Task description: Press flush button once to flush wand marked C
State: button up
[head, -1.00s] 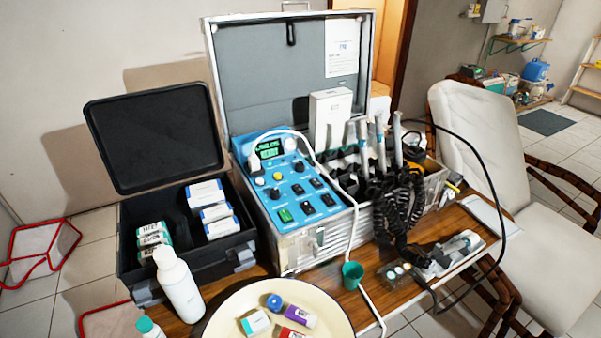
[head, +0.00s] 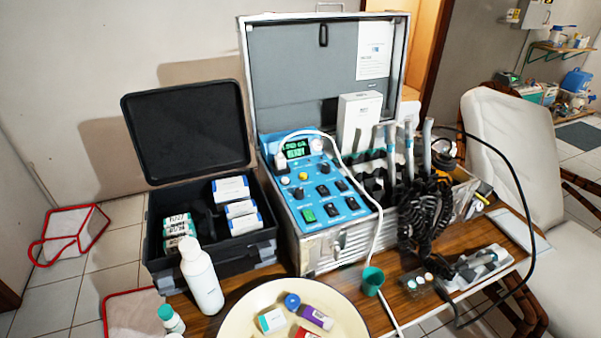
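The portable dental unit is an open metal case with a blue control panel (head: 328,207). The panel has a small green-lit display (head: 297,149), several black knobs and switches, a yellow button (head: 303,176) and a green switch (head: 308,215). The labels are too small to read, so I cannot tell which control is the flush button. Several grey wands (head: 409,150) stand in holders right of the panel, with black coiled hoses below. I cannot make out the letter C on any wand. My gripper is not in view.
An open black case (head: 211,262) with boxes stands left of the unit. A white bottle (head: 202,280), a cream round tray (head: 240,322) and a green cup (head: 372,281) are in front. A white tube crosses the panel's right side. A white chair (head: 512,140) stands at right.

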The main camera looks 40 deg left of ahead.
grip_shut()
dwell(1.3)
